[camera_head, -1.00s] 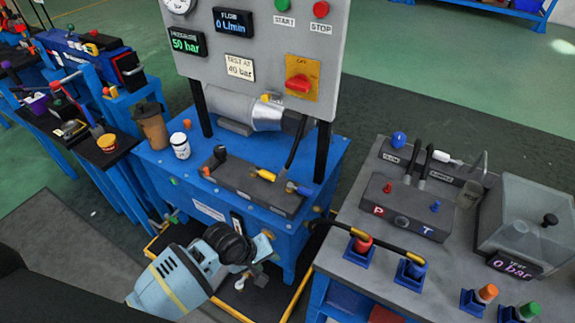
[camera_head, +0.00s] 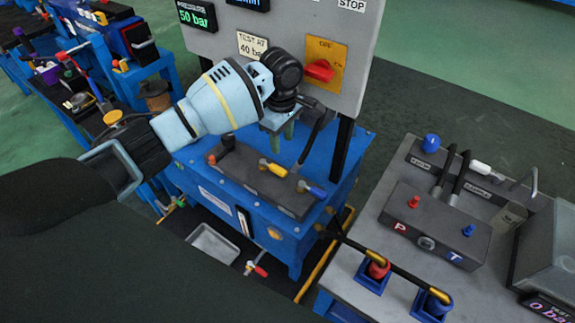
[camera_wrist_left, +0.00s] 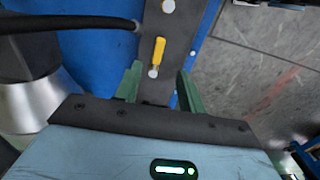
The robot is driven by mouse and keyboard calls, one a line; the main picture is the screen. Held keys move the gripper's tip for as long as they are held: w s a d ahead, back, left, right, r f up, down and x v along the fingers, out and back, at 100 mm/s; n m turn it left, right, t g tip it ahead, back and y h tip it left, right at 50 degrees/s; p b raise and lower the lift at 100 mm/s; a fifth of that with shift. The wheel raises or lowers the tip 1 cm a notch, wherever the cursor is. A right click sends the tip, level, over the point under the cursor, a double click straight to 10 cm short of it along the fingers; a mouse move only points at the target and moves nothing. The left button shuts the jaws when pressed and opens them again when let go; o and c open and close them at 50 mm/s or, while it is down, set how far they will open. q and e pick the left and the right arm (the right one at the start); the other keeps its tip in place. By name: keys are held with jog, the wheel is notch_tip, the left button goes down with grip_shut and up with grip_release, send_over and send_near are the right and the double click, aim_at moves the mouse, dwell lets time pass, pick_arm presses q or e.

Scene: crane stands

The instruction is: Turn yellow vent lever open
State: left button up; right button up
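The yellow vent lever (camera_head: 273,167) sits on the dark grey valve block (camera_head: 240,168) on top of the blue power unit. A blue lever (camera_head: 312,190) is to its right on the same block. My left gripper (camera_head: 279,130) is above the block, pointing down, with its green fingers partly hidden by the wrist in the head view. In the left wrist view the green fingers (camera_wrist_left: 156,82) are spread apart, and the yellow lever (camera_wrist_left: 158,52) shows between and beyond them, not held. My right gripper is not in view.
A panel with a red switch (camera_head: 319,70) stands close behind my left gripper. A black hose (camera_head: 310,140) rises beside the block. The grey bench (camera_head: 345,277) on the right holds a hose and a manifold (camera_head: 440,232).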

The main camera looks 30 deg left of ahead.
aim_at(283, 171)
pick_arm(q)
notch_tip(283, 171, down, 10)
jog(key=shift+f+b, duration=0.2)
jog(key=shift+b, duration=0.75)
jog(key=shift+f, duration=0.8)
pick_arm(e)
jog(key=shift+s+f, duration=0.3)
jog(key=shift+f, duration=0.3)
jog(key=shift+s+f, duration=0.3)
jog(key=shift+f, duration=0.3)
pick_arm(q)
grip_shut()
